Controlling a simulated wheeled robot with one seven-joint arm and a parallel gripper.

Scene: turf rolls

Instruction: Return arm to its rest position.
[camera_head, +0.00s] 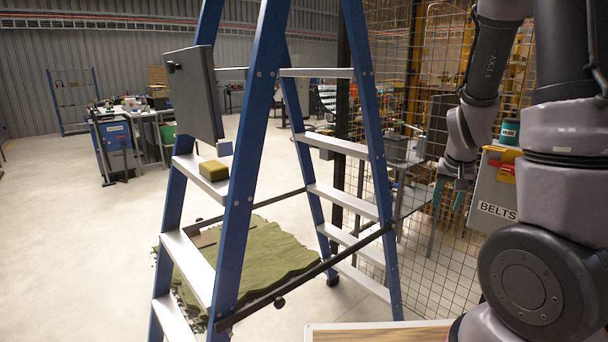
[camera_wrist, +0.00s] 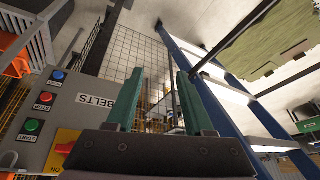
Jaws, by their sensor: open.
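My gripper (camera_head: 450,194) hangs at the right in the head view, below my folded arm and in front of the wire mesh fence. Its two green fingers point down. In the wrist view my gripper (camera_wrist: 158,88) shows its fingers apart with nothing between them. The grey control box marked BELTS (camera_head: 497,190) is just right of my gripper in the head view. In the wrist view the BELTS box (camera_wrist: 85,118) is at the left, with blue, red and green buttons and a yellow-red switch.
A blue stepladder (camera_head: 247,150) stands in the middle, with a yellow-green block (camera_head: 214,170) on one step. A green turf sheet (camera_head: 260,255) lies low behind it. A mesh fence (camera_head: 440,270) runs behind my arm. A wooden-topped surface (camera_head: 375,334) is at the bottom. Open floor is left.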

